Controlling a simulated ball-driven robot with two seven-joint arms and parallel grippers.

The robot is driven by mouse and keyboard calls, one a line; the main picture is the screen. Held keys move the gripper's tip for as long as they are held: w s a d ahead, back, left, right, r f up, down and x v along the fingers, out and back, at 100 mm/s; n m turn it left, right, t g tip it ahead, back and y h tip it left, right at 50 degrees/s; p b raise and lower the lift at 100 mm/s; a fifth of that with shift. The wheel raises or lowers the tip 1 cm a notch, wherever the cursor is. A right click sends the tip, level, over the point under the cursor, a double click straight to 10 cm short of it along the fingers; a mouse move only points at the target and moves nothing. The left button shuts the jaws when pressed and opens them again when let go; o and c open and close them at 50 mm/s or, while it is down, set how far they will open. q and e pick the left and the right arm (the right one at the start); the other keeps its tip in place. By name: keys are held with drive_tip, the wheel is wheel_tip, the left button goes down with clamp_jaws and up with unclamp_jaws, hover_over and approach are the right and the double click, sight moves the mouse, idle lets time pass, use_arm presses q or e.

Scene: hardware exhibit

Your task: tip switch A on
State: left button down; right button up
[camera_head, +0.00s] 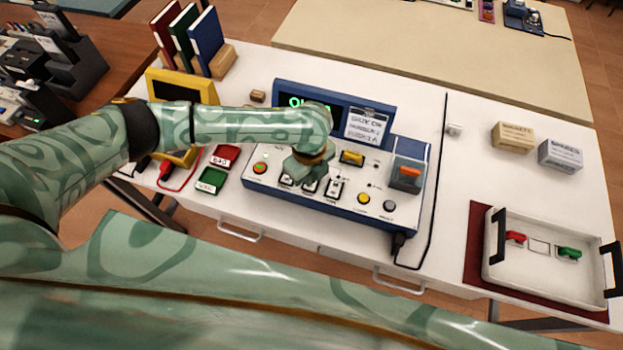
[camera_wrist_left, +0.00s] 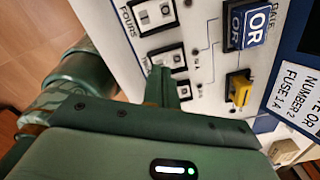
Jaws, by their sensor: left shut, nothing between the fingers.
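The blue-edged control box (camera_head: 375,208) stands on the white table. Its front panel has a row of small rocker switches. The right switch (camera_head: 333,190) is clear in the head view; the others are partly behind my left gripper (camera_head: 310,178). In the wrist view one switch (camera_wrist_left: 154,14) is labelled FOURS, and a second switch (camera_wrist_left: 174,60) sits beside my fingers. My left gripper (camera_wrist_left: 170,85) is shut and empty, low over the switch row; I cannot tell whether it touches a switch. No label A is readable. My right gripper is not in view.
The panel also carries a yellow part (camera_head: 352,158) and a module with an orange top (camera_head: 408,172). A red block (camera_head: 225,156) and green block (camera_head: 209,180) lie left. A white tray (camera_head: 500,275) stands right.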

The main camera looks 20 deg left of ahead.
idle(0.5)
use_arm(q)
drive_tip(key=shift+f+b, duration=0.45)
drive_tip(key=shift+f, duration=0.5)
idle(0.3)
wheel_tip(320, 180, up, 7)
drive_tip(key=p, duration=0.8)
drive_tip(key=shift+r, duration=0.1)
drive_tip(key=shift+d, duration=0.1)
